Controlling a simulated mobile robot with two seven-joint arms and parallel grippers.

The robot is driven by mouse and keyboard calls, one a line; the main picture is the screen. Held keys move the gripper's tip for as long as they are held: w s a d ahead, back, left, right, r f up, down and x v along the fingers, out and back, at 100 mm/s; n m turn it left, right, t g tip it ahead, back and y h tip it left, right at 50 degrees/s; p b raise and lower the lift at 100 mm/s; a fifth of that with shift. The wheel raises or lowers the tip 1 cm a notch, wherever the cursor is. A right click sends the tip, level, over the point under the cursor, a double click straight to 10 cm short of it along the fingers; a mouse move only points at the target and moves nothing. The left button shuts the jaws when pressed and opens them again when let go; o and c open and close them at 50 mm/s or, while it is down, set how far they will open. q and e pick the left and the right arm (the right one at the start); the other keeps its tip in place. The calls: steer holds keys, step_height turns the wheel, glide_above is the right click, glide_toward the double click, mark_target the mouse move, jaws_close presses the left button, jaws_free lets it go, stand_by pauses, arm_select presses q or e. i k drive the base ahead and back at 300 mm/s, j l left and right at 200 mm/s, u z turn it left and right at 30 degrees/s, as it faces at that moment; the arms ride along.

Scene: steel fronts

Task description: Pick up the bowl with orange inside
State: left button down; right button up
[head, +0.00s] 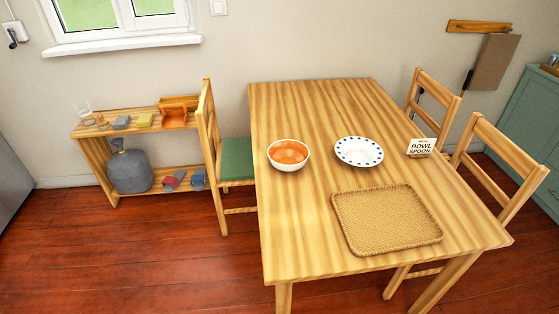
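A white bowl with an orange inside (288,154) stands upright on the wooden table (312,110), near its left edge. The orange inner surface fills most of the bowl's opening. Neither of my grippers shows in the head view, and nothing touches the bowl.
A white plate with blue dots (358,151) lies right of the bowl. A small sign reading "BOWL SPOON" (420,147) stands near the right edge. A woven mat (388,219) lies at the front. Chairs stand at the left (235,160) and right (494,160). A low shelf (92,165) stands by the wall.

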mark_target(285, 155)
steer(key=j+z, duration=0.3)
steer(key=j, duration=0.6)
steer(key=j+z, duration=0.45)
steer(key=j, duration=0.45)
steer(key=i+j+z, duration=0.15)
steer(key=j, duration=0.15)
steer(key=i+j+z, duration=0.2)
steer(key=j+z, duration=0.15)
steer(key=j, duration=0.2)
steer(key=i+j+z, duration=0.1)
steer(key=j, duration=0.2)
steer(key=i+j+z, duration=0.25)
steer(key=j, duration=0.35)
steer(key=i, duration=0.05)
